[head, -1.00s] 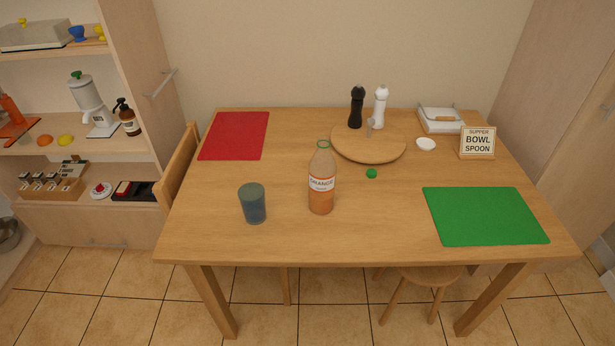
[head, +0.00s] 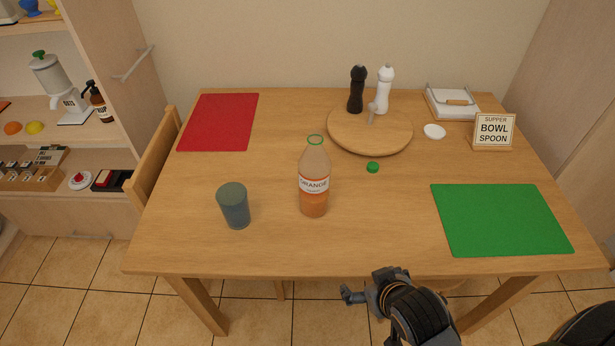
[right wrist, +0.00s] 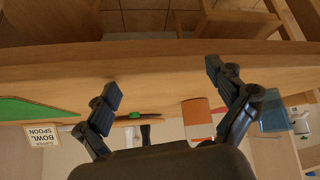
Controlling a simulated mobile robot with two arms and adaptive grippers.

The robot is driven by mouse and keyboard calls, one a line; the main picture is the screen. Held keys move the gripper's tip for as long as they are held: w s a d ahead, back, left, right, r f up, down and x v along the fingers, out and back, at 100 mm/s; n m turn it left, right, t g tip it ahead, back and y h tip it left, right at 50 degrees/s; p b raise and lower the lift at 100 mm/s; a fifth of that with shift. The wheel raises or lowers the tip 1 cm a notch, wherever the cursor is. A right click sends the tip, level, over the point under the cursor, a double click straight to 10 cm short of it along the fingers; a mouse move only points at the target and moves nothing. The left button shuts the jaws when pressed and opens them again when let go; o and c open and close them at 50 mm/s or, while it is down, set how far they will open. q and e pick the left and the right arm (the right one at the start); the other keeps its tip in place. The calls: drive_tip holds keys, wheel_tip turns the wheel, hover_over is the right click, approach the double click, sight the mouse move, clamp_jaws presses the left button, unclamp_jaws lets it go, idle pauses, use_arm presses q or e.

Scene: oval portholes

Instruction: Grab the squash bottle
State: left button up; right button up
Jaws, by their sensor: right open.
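The squash bottle (head: 314,185) stands upright on the table, left of centre in the head view. It is clear with orange liquid, an ORANGE label and a green ring at its open-looking neck. My right gripper (head: 358,292) is at the table's front edge, nearer than the bottle and to its right, apart from it. In the right wrist view, which is upside down, the open jaws (right wrist: 168,88) are empty. The bottle (right wrist: 196,112) shows beyond them, nearer the right finger. A small green cap (head: 373,167) lies right of the bottle. My left gripper is not in view.
A blue-grey cup (head: 234,206) stands left of the bottle. Behind are a round wooden board (head: 345,138) with black and white mills, a white dish and a sign (head: 494,131). A red mat (head: 218,121) and green mat (head: 500,218) lie at the sides. The front-centre table is clear.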

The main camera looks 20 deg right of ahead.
sight(321, 191)
drive_tip(key=w+r+t, duration=0.1)
drive_tip(key=w+t, duration=0.1)
drive_tip(key=w+r+t, duration=0.1)
drive_tip(key=w, duration=0.2)
drive_tip(key=w+r+t, duration=0.1)
drive_tip(key=w+t, duration=0.1)
drive_tip(key=shift+w+d+r+t, duration=0.15)
drive_tip(key=shift+w+r+t, duration=0.1)
drive_tip(key=shift+w+t, duration=0.1)
drive_tip(key=w+a+r+t+y, duration=0.1)
drive_tip(key=w, duration=0.2)
drive_tip(key=w+a+r+n+t+y, duration=0.1)
drive_tip(key=w+a+r+t+y, duration=0.1)
drive_tip(key=w, duration=0.2)
drive_tip(key=w+a+r+t+y+p, duration=0.1)
drive_tip(key=w+r, duration=0.1)
drive_tip(key=w, duration=0.2)
drive_tip(key=shift+a+n+t, duration=0.25)
drive_tip(key=shift+a+n, duration=0.15)
drive_tip(key=shift+r+p+x, duration=0.15)
drive_tip(key=shift+p+x, duration=0.1)
drive_tip(key=shift+x, duration=1.1)
drive_tip(key=shift+r+p+x, duration=0.1)
drive_tip(key=shift+p+x, duration=0.1)
drive_tip(key=shift+x, duration=1.2)
drive_tip(key=shift+r, duration=0.1)
drive_tip(key=c, duration=1.5)
drive_tip(key=shift+r, duration=0.2)
drive_tip(key=shift+c, duration=0.2)
